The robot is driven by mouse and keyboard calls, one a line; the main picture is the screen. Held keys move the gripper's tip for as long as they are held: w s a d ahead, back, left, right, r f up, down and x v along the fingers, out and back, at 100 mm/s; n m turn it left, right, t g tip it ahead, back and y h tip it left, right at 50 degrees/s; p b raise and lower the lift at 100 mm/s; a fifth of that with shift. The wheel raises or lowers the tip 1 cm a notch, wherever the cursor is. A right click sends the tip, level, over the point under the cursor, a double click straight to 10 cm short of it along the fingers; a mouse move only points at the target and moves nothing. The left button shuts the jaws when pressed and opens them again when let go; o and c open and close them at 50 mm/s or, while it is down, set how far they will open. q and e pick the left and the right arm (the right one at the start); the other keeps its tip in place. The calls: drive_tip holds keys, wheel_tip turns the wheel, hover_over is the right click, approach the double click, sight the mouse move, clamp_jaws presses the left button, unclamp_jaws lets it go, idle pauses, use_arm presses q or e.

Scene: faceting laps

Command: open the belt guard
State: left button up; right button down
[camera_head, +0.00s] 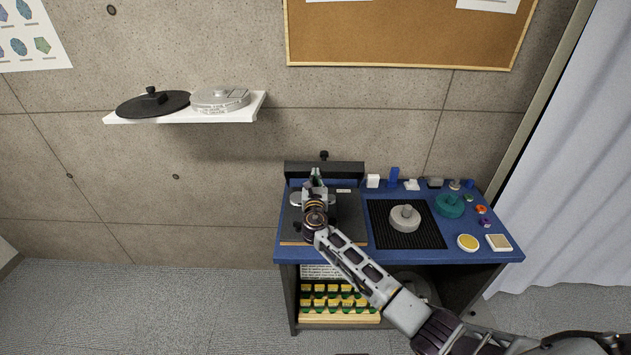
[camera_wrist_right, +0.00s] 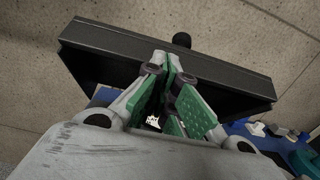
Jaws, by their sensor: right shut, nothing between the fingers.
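The belt guard (camera_head: 345,170) looks like the long dark box at the back left of the blue bench, with a black knob (camera_head: 324,155) on top. In the right wrist view, the guard (camera_wrist_right: 120,41) spans the picture as a grey band with dark faces below, and its knob (camera_wrist_right: 182,40) stands behind the fingertips. I cannot tell how far the guard is raised. My right gripper (camera_head: 316,172) is shut and empty in front of the guard; its green-padded fingers (camera_wrist_right: 172,62) overlap the guard in view, and contact is unclear. My left gripper is not in view.
The blue bench (camera_head: 400,253) carries a black ribbed mat (camera_head: 384,236) with a grey lap (camera_head: 404,218), a teal lap (camera_head: 449,206) and several small items at the right. A white shelf (camera_head: 250,110) with two discs hangs at the upper left.

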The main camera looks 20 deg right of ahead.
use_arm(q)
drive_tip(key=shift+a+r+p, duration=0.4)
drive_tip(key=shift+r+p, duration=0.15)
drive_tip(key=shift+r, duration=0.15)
use_arm(e)
drive_tip(key=shift+w+d+r, duration=0.2)
drive_tip(key=shift+w+r, duration=0.55)
drive_tip(key=shift+r, duration=0.2)
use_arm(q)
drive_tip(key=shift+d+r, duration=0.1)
